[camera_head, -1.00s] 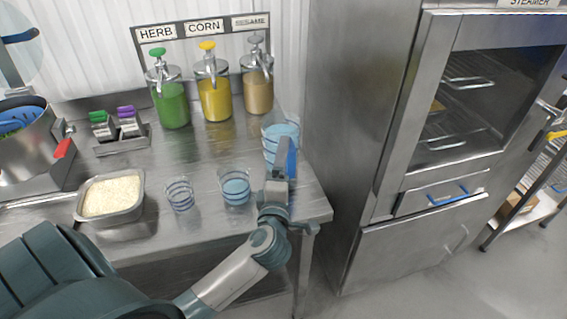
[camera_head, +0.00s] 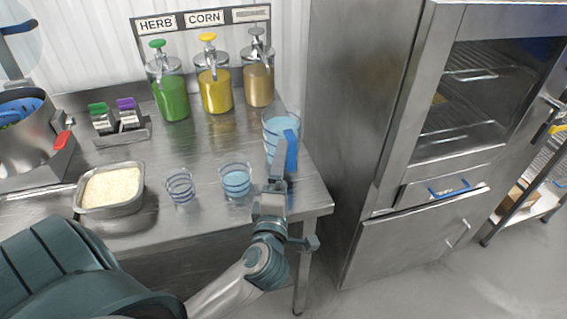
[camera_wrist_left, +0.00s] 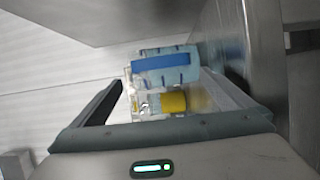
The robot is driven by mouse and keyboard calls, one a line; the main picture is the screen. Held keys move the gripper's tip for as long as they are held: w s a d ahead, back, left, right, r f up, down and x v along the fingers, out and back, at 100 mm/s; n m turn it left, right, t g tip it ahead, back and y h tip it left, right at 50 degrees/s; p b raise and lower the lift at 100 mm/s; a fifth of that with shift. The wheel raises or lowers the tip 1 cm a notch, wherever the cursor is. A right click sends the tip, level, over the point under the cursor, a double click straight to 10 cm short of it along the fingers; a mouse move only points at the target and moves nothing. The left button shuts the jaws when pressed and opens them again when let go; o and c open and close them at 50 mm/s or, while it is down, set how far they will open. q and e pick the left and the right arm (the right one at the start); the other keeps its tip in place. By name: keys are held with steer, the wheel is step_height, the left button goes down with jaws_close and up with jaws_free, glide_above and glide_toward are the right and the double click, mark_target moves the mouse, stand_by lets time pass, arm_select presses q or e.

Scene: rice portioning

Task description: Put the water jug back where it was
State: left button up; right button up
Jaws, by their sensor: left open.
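The water jug (camera_head: 282,124), clear with blue water and a blue handle, stands upright at the right end of the steel table. In the left wrist view the jug (camera_wrist_left: 178,76) lies ahead, its blue handle between and beyond the finger ends. My left gripper (camera_head: 278,165) is open, on the near side of the jug by its handle. It also shows in the left wrist view (camera_wrist_left: 160,84) with its fingers spread and nothing held. Whether a finger still touches the handle is hard to tell. My right gripper is out of view.
A cup with blue water (camera_head: 236,181) and a blue-ringed cup (camera_head: 180,188) stand left of my gripper. A rice pan (camera_head: 138,205) sits further left. Green, yellow and tan sauce dispensers (camera_head: 215,93) stand behind. A tall steel cabinet (camera_head: 347,130) is right of the table.

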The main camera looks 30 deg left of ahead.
arm_select(q)
steer(key=v, duration=0.5)
steer(key=shift+s+b, duration=0.2)
steer(key=shift+b, duration=0.2)
steer(key=shift+s+d, duration=0.25)
steer(key=shift+s, duration=0.2)
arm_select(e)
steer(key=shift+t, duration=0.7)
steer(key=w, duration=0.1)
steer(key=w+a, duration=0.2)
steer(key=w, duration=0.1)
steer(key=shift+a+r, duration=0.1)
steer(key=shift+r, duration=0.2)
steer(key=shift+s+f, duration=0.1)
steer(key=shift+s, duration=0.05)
